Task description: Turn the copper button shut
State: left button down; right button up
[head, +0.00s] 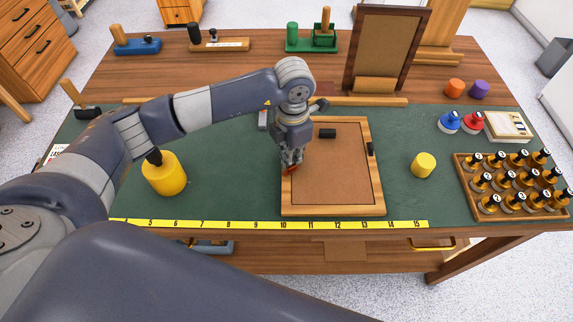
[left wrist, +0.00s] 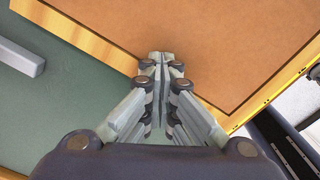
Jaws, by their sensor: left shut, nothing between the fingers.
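The picture frame (head: 335,212) lies face down on the green mat, its brown backing board (head: 335,175) inside the wooden rails. A small orange-red piece (head: 291,169), probably the copper button, shows at the left rail below my left gripper. Its angle is mostly hidden by the fingers. My left gripper (head: 290,162) is shut and empty, pointing down at that rail. In the left wrist view my fingers (left wrist: 160,62) reach over the frame's edge and board (left wrist: 215,45); no button can be made out there. My right gripper is not in view.
A rack of bottles (head: 470,200) is far right. An upright frame (head: 388,45) stands behind.

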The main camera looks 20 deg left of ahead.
pick_arm(q)
jog(key=shift+s+d+f, duration=0.1)
jog(key=shift+d, duration=0.25)
notch_tip(320, 180, up, 2)
jog(key=shift+p, duration=0.45)
jog(key=shift+r+p, duration=1.3)
jog(key=shift+r, duration=1.3)
